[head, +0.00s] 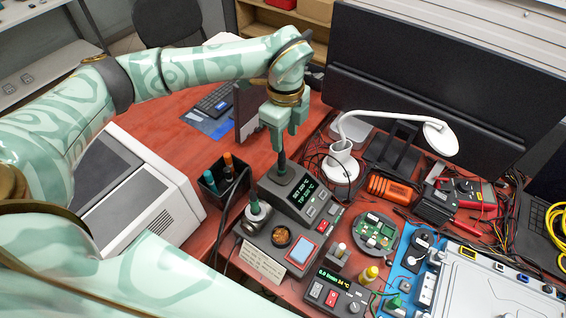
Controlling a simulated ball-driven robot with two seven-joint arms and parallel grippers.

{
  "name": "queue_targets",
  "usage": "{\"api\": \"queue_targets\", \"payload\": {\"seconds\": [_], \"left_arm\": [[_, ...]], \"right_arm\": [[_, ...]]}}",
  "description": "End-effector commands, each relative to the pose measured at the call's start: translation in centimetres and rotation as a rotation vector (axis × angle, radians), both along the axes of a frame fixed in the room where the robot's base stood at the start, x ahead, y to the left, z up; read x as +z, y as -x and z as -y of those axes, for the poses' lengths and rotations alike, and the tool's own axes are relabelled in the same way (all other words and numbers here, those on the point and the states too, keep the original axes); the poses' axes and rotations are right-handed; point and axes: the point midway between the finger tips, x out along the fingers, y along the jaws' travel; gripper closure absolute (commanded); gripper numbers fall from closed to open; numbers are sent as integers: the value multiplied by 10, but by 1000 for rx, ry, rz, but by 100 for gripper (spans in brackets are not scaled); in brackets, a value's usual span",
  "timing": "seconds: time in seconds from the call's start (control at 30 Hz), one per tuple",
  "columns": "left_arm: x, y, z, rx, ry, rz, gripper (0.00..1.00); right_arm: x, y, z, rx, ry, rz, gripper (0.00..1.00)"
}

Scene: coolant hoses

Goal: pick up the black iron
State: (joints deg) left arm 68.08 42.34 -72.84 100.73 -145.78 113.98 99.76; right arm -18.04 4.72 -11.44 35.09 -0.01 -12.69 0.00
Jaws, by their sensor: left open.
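A dark, slim upright shaft, which looks like the black iron (281,162), stands at the back left of the soldering station (325,201). My left gripper (285,141) is open and points down just above it. The fingers hide the shaft's upper end, and I cannot tell whether they touch it. A second, teal-handled tool (253,191) stands in a grey holder at the station's left. My right gripper does not show.
A black pen cup (222,184) stands left of the station. A white lamp (343,170), a round circuit board (376,232) and an orange block (391,189) lie to the right. A large monitor (440,75) stands behind. Bare red table shows at the left back.

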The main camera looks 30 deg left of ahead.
Motion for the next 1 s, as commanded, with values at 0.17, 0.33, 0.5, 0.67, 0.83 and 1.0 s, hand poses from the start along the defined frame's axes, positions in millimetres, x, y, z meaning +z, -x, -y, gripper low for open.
{"api": "queue_targets", "payload": {"seconds": [0.17,0.33,0.5,0.67,0.83,1.0], "left_arm": [[-37,0,0,-1,2,-2,56],[-49,0,0,-3,2,1,56],[-66,4,-3,-2,3,-2,56],[-94,8,-6,-2,3,-3,56],[-100,7,-5,-3,3,1,56],[-100,7,-5,-3,3,1,73]], "right_arm": [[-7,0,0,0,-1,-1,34],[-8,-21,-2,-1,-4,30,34],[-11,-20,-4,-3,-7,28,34],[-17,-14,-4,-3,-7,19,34],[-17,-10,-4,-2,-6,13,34],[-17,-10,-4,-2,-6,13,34]]}}
